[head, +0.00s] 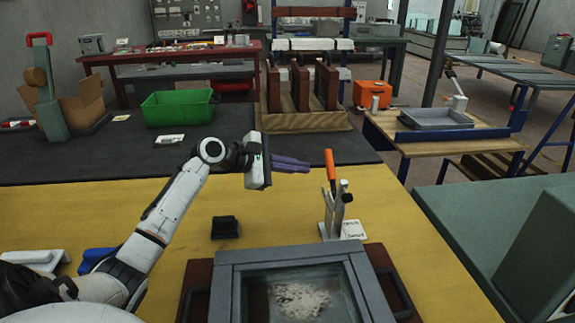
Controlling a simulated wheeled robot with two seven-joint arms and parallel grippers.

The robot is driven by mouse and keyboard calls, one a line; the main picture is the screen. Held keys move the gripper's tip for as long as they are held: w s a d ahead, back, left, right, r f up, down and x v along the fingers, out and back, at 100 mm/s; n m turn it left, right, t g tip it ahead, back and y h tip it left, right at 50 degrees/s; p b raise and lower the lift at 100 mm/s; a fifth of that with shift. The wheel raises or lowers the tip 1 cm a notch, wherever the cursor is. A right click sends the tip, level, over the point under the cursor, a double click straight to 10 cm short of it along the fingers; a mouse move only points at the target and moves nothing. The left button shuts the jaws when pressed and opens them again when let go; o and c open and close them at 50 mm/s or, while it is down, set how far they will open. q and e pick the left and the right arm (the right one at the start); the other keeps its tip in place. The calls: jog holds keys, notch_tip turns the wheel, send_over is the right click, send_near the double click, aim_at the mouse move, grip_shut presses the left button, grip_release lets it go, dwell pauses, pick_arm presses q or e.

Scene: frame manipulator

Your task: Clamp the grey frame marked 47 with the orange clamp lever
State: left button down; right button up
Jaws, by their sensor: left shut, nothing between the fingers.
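The grey frame (290,254) lies at the bottom centre on a dark red-brown base with dark handles. Its window shows a pale patch inside. I cannot read a number on it. The orange clamp lever (330,165) stands nearly upright on a metal clamp (336,212) just behind the frame's far edge. My left gripper (306,166) reaches in from the left, above the table's far edge. Its purple fingers are shut and empty and point right toward the orange lever, with a visible gap between them. My right gripper is not in view.
The yellow tabletop (110,215) has free room left of the frame. A small black block (226,227) lies there, with a blue item (97,258) further left. A green bin (178,107) stands on the dark surface behind.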

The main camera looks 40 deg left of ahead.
aim_at(331, 171)
pick_arm(q)
jog(key=w+d, duration=0.1)
jog(key=w+d+r+p, duration=0.1)
jog(key=d, duration=0.1)
jog(key=shift+w+d+r, duration=0.2)
jog(key=shift+w+d, duration=0.1)
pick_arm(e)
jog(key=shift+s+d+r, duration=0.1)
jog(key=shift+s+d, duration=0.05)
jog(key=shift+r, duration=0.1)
